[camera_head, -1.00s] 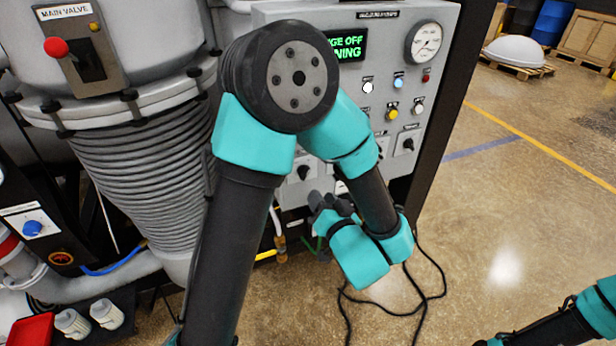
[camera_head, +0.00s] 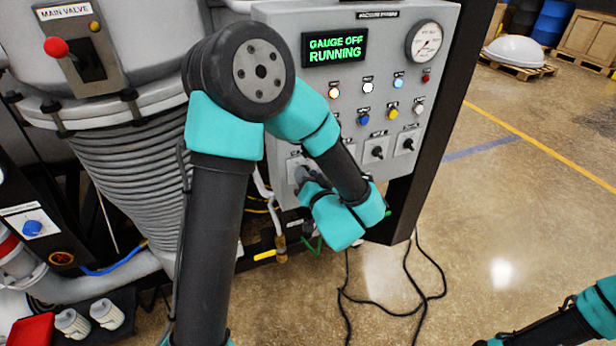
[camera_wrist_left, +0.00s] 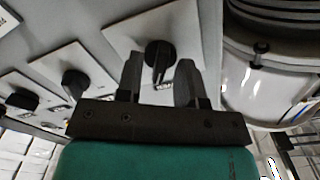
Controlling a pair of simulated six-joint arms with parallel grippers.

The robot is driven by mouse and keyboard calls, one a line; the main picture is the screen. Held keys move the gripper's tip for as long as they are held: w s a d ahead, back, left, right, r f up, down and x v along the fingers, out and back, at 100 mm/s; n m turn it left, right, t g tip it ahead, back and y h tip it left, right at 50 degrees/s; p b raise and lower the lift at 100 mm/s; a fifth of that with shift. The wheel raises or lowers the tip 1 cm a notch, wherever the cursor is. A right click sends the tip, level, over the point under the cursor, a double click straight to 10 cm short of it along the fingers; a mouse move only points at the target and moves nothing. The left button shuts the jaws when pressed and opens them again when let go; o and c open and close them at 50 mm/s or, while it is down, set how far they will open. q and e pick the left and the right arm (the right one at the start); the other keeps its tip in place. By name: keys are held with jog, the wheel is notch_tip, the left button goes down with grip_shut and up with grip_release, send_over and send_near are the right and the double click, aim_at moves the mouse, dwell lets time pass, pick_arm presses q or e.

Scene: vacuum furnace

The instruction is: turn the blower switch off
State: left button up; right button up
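The grey control panel (camera_head: 446,62) carries a bottom row of black rotary switches. One switch (camera_head: 377,152) and another switch (camera_head: 408,144) show clearly in the head view. Labels are too small to read, so I cannot tell which is the blower switch. My left gripper (camera_head: 306,178) is at the row's left end and partly hides the switch there. In the left wrist view, the left gripper (camera_wrist_left: 159,80) is open, with its fingers to either side of a black switch knob (camera_wrist_left: 158,58) on a white plate. Contact is not clear. My right gripper is out of view.
The display (camera_head: 336,47) reads "GAUGE OFF RUNNING". Several coloured lamps and buttons and a round gauge (camera_head: 427,40) sit above the switches. The ribbed furnace body (camera_head: 135,150) stands left of the panel.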

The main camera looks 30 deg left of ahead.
pick_arm(q)
grip_shut()
jog(key=shift+n, duration=0.4)
jog(key=n, duration=1.1)
jog(key=shift+s, duration=0.1)
dwell(0.5)
jog(key=shift+o, duration=0.5)
grip_release()
jog(key=shift+a, duration=0.1)
